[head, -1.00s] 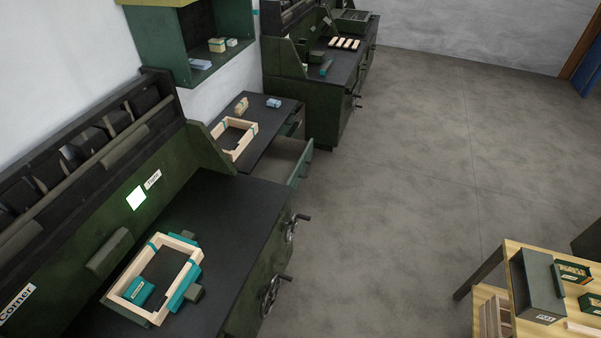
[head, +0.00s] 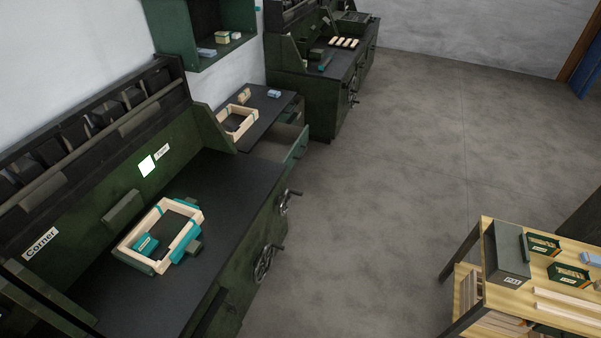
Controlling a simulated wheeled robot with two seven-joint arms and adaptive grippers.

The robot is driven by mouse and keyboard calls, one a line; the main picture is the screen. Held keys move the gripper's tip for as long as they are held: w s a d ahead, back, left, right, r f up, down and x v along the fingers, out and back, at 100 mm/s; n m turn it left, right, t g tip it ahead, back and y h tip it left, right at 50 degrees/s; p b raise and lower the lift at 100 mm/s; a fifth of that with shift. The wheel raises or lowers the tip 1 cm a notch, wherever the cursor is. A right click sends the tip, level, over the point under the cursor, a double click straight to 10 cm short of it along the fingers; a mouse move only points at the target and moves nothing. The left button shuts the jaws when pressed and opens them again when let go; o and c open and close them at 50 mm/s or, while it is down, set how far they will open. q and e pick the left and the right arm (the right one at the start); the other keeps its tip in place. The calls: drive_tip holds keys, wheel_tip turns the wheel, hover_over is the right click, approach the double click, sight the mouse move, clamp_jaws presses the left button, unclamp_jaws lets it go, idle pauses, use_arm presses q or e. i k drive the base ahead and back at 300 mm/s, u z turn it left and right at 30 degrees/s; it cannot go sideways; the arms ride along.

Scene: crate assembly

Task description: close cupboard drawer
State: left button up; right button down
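A drawer (head: 296,147) with a green front stands pulled out from the low dark table (head: 262,113) between two green workbenches, in the upper middle of the head view. Its front sticks out past the table edge towards the open floor. The near bench hides part of the drawer's side. On that table lie a wooden frame (head: 237,121), a small wooden piece and a light blue block (head: 274,94). Neither of my grippers shows in the head view.
The near workbench (head: 230,180) holds a wooden frame with teal clamps (head: 160,236); its handwheels (head: 265,263) stick out over the floor. A wooden table (head: 488,285) with a grey box and green boxes stands lower right. The grey floor (head: 390,170) between is clear.

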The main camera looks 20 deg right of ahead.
sight(284, 144)
drive_tip(key=u, duration=0.25)
drive_tip(key=k, duration=0.3)
drive_tip(key=z, duration=1.6)
drive_tip(key=i, duration=1.9)
drive_tip(key=u, duration=1.1)
drive_tip(key=i, duration=0.7)
drive_tip(key=u, duration=0.65)
